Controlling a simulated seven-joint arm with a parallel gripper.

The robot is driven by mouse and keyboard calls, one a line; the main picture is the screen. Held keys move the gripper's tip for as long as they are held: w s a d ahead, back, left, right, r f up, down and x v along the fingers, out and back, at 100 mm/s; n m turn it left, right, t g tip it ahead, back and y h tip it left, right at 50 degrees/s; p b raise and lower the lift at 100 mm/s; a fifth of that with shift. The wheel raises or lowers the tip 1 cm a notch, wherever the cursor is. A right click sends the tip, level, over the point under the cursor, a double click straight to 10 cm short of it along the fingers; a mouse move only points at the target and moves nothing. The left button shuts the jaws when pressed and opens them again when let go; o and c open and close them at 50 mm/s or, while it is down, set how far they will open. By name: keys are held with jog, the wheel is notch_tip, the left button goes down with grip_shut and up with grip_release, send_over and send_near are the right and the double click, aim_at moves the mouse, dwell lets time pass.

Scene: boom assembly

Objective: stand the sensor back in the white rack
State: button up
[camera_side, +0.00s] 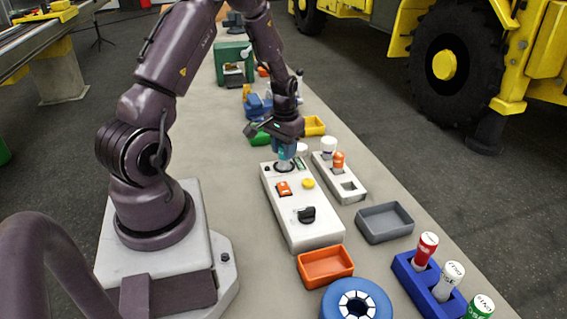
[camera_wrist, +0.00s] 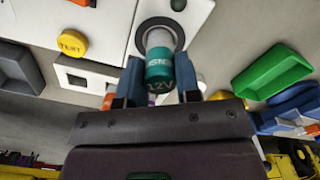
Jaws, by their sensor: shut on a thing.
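The sensor (camera_wrist: 160,68) is a cylinder with a grey body and a teal end marked 12V. My gripper (camera_wrist: 160,85) is shut on its teal end, with a blue finger on each side. In the side view, my gripper (camera_side: 287,147) is above the far end of the white panel block, over its dark round socket (camera_side: 284,168). The sensor's lower end lines up with this socket; I cannot tell how deep it sits. The white rack (camera_side: 356,198) stands just right of the panel, holding a white-capped piece (camera_side: 328,146) and an orange piece (camera_side: 338,160). Its near square slot (camera_side: 348,186) is empty.
The panel (camera_side: 310,236) carries an orange switch, a black knob and a yellow TEST button (camera_wrist: 72,43). An empty grey tray (camera_side: 385,222), an orange tray (camera_side: 325,266) and a blue rack of cans (camera_side: 430,283) are nearer. Green and yellow bins lie beyond.

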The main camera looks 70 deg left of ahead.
jog(key=shift+r, duration=2.45)
jog(key=w+d, duration=1.1)
jog(key=w, duration=0.3)
jog(key=shift+f, duration=1.95)
jog(key=shift+f, duration=0.95)
jog(key=shift+f, duration=0.9)
jog(key=o, duration=1)
jog(key=shift+r, duration=0.1)
